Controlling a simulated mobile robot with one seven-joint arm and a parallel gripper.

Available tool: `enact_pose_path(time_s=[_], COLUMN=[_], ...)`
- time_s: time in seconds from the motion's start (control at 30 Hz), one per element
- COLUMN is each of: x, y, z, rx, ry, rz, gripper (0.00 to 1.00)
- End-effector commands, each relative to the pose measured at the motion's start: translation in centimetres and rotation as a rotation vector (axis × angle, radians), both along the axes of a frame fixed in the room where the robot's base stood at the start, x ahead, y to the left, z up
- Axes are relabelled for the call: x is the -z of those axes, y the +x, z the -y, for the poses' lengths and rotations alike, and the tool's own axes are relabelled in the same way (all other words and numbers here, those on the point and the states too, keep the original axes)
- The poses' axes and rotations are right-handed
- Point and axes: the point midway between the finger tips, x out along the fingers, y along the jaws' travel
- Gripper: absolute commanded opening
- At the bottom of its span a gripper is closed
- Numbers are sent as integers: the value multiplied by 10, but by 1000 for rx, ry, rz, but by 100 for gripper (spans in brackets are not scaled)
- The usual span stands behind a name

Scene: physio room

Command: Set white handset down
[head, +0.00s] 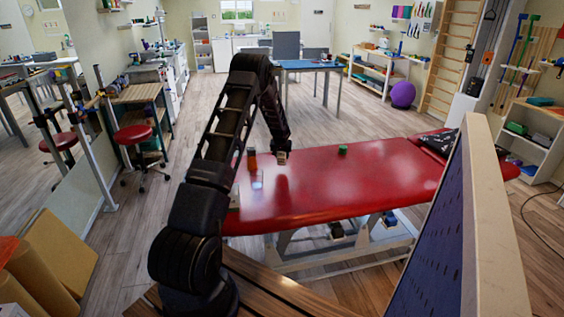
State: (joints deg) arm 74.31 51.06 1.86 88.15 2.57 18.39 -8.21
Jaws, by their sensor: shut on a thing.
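My gripper (282,155) is at the end of my black arm, over the far left part of the red treatment table (330,188). It is shut on a small pale thing, the white handset (282,160), of which only a little shows. The distance is too great to tell whether the handset touches the table top.
An amber container (252,158) stands on the table left of my gripper, with a small pale item (257,182) nearer. A green block (343,149) lies to the right and a dark pillow (437,142) at the right end. The table's middle is clear. A blue panel (440,240) stands at front right.

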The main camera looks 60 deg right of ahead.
Motion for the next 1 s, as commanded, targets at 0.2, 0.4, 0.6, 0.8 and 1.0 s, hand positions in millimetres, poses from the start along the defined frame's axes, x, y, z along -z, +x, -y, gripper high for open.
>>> enact_pose_path(time_s=[0.2,0.4,0.6,0.8,1.0], x=[31,35,37,38,37], y=[0,0,0,0,0], z=[0,0,0,0,0], rx=[0,0,0,0,0], ry=[2,0,1,1,1], rz=[-1,0,0,0,0], gripper=[20,20,20,67,67])
